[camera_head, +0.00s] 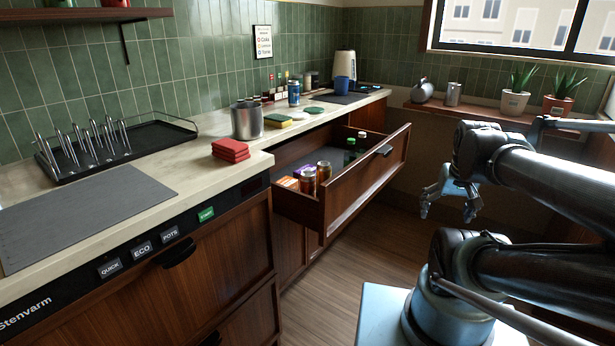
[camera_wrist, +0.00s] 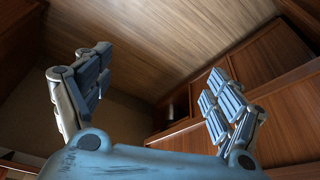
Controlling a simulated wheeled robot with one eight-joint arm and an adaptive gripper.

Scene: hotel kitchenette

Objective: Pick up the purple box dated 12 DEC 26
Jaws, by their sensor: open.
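A small purple box (camera_head: 302,171) lies in the open drawer (camera_head: 352,188), near its left end and partly hidden behind jars. Its date is too small to read. An orange-and-white packet (camera_head: 287,182) lies to its left. Two brown jars with lids, one in front (camera_head: 308,181) and one to the right (camera_head: 324,171), stand close by. My gripper (camera_head: 448,208) is open and empty, out to the right of the drawer over the floor. In the wrist view its two fingers (camera_wrist: 160,75) are spread apart, with wooden floor and cabinet fronts beyond; no purple box shows there.
Green-capped bottles (camera_head: 350,151) stand farther back in the drawer. The drawer front (camera_head: 365,178) rises between my gripper and the contents. The floor (camera_head: 350,245) beside the drawer is clear.

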